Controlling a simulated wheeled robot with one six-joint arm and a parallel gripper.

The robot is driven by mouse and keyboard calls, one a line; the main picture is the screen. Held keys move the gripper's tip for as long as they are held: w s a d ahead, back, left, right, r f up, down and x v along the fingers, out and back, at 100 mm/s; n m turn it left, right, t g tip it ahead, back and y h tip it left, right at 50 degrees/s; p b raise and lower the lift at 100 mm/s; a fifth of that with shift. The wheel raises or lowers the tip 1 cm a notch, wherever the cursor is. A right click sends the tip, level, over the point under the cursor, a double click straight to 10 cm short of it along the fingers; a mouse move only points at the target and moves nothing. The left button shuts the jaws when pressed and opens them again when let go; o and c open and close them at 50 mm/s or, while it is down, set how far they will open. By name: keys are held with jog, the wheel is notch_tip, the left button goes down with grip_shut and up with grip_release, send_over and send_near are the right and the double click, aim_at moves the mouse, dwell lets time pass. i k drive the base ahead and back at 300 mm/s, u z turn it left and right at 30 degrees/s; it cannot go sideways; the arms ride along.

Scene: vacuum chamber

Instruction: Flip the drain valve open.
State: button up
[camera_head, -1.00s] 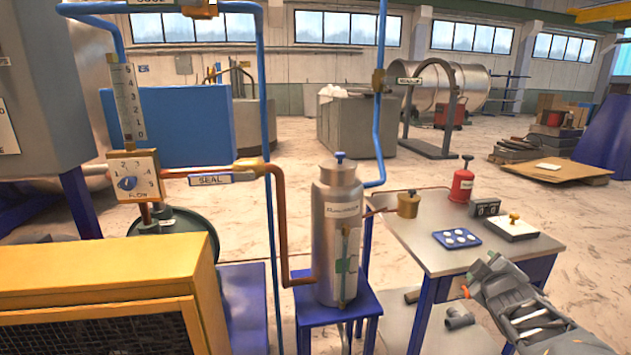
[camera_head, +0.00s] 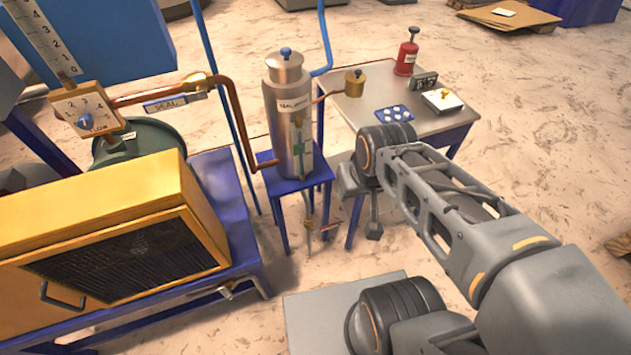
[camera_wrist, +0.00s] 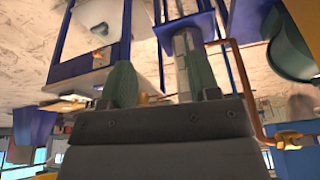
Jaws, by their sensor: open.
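The seal pot (camera_head: 289,110) is a steel cylinder with a blue top knob and a sight tube on its front. It stands on a blue stand (camera_head: 262,158). A thin drain pipe (camera_head: 308,205) hangs below the stand, with a small fitting and what looks like a reddish lever (camera_head: 330,227) sticking out to the right, probably the drain valve. My arm reaches in from the right, its wrist right of the stand. In the wrist view my gripper (camera_wrist: 160,84) is open and empty, with two greenish fingertips apart. The valve cannot be made out there.
A grey table (camera_head: 440,135) behind my wrist carries a red bottle (camera_head: 406,57), a blue tray (camera_head: 394,114) and a brass pot (camera_head: 355,83). A yellow cabinet (camera_head: 110,220) on a blue frame stands left.

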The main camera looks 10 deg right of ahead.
aim_at(333, 225)
jog(key=u, duration=0.35)
jog(key=k, duration=0.8)
jog(key=u, duration=0.8)
